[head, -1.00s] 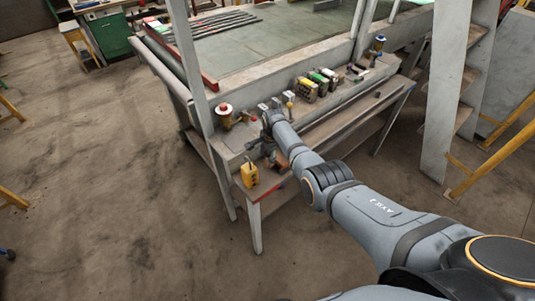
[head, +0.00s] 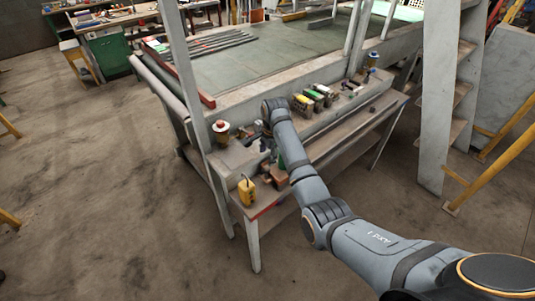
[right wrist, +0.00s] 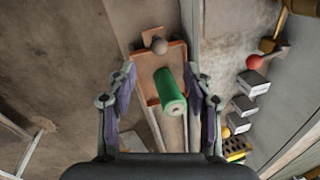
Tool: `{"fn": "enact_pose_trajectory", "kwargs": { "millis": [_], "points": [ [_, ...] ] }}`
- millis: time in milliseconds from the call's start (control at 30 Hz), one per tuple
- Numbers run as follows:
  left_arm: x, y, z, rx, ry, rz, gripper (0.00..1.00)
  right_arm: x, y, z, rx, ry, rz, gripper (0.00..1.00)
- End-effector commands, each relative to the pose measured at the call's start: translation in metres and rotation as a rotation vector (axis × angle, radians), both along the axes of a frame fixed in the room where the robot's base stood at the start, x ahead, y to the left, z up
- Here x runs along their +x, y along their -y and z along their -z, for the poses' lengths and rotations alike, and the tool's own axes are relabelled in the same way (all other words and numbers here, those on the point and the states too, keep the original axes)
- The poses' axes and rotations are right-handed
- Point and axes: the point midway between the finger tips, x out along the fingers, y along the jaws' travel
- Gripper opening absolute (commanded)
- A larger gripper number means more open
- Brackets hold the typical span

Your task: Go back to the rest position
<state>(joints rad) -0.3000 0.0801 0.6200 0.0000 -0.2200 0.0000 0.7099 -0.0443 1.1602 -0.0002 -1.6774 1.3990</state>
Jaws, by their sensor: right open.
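My right arm reaches over the long narrow bench (head: 330,150). Its gripper is mostly hidden behind the arm in the head view. In the right wrist view my right gripper (right wrist: 160,72) is open, its two fingers wide apart. A green cylinder (right wrist: 171,93) shows between the fingers, over an orange-brown tray-like piece (right wrist: 147,62); I cannot tell how far below the fingers it is. Neither finger visibly presses on the cylinder. My left gripper is not in view.
A grey post (head: 187,75) rises at the left. Open floor (head: 100,200) lies left.

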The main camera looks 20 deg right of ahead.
Motion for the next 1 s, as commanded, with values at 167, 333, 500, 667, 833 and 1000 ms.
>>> {"fn": "enact_pose_trajectory", "kwargs": {
  "millis": [167, 333, 500, 667, 833, 1000],
  "points": [
    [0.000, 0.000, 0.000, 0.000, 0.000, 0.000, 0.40, 0.000, 0.000, 0.000, 0.000, 0.000, 0.000, 0.52],
    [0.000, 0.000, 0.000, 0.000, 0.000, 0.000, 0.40, 0.000, 0.000, 0.000, 0.000, 0.000, 0.000, 0.52],
    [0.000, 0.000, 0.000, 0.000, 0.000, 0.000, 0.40, -0.023, 0.010, 0.024, -0.029, 0.008, -0.092, 0.52],
    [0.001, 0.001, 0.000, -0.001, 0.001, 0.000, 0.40, -0.102, 0.035, 0.072, -0.138, 0.039, -0.409, 0.52],
    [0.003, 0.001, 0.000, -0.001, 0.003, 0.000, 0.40, -0.187, 0.050, 0.085, -0.262, 0.061, -0.757, 0.52],
    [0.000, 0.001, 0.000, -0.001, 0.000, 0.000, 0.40, -0.243, 0.055, 0.078, -0.339, 0.068, -0.993, 0.52]
  ]
}}
